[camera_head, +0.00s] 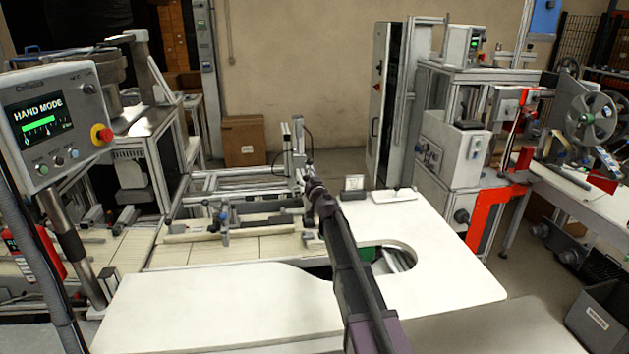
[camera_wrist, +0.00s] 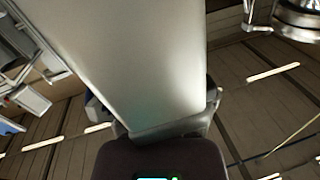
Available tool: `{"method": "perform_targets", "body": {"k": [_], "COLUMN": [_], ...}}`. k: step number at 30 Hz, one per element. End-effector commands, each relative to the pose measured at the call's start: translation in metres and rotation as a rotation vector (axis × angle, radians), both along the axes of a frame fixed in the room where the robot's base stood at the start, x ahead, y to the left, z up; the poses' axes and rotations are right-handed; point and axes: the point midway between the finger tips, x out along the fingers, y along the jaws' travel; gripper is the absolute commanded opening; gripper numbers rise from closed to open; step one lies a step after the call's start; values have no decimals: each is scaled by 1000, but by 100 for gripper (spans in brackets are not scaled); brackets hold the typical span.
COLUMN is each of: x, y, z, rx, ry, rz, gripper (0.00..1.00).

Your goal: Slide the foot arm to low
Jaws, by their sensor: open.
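No part is marked as the foot arm, and I cannot tell which one it is. An upright metal post assembly (camera_head: 297,150) with slim rails stands behind the white table in the head view. My arm rises from the bottom centre across the table. My gripper (camera_head: 311,184) is at its far end, small and dark, in front of the lower part of that assembly. It is open, but its fingers are hard to make out. I cannot tell whether it touches anything. In the wrist view a broad silver panel (camera_wrist: 135,65) blocks the middle, and no fingers show clearly.
The white table (camera_head: 220,305) has a rounded cut-out right of my arm. A control panel (camera_head: 50,122) reading HAND MODE is at left. A machine with red brackets (camera_head: 487,220) and tape reels (camera_head: 590,118) stands right.

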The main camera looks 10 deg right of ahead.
Motion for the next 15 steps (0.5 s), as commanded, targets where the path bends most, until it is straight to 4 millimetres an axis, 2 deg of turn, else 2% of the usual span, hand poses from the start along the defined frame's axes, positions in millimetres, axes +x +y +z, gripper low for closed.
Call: {"method": "perform_targets", "body": {"k": [8,15], "x": [-7,-34], "y": [-1,-6], "z": [0,0], "rx": [0,0], "ry": [0,0], "rz": [0,0], "gripper": [73,73]}}
